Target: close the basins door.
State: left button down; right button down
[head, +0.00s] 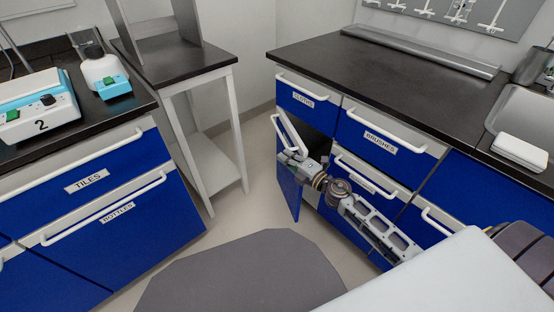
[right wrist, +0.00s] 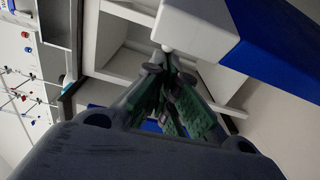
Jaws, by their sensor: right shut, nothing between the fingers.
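A blue cabinet door (head: 287,189) stands swung open below the top left drawer of the right-hand counter, with a dark gap beside it. A white handle runs slantwise near its top. I cannot read a label on it. My right gripper (head: 290,157) is at the upper part of this door, near the handle, with its fingers shut and empty; I cannot tell whether it touches. In the right wrist view its green-padded fingers (right wrist: 165,62) show close to a white and blue panel. My left gripper is not in view.
The gloves drawer (head: 303,95) and brushes drawer (head: 381,142) are above and beside the door. My right arm crosses in front of the right-hand cabinets. A white-framed side table (head: 180,60) and the tiles and bottles drawers stand left.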

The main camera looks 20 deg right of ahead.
jog(key=shift+s+d+b, duration=0.15)
jog(key=shift+s+d, duration=0.1)
jog(key=shift+d, duration=1)
jog(key=shift+s+d+b, duration=0.15)
jog(key=shift+s+d, duration=0.05)
jog(key=shift+d, duration=1.05)
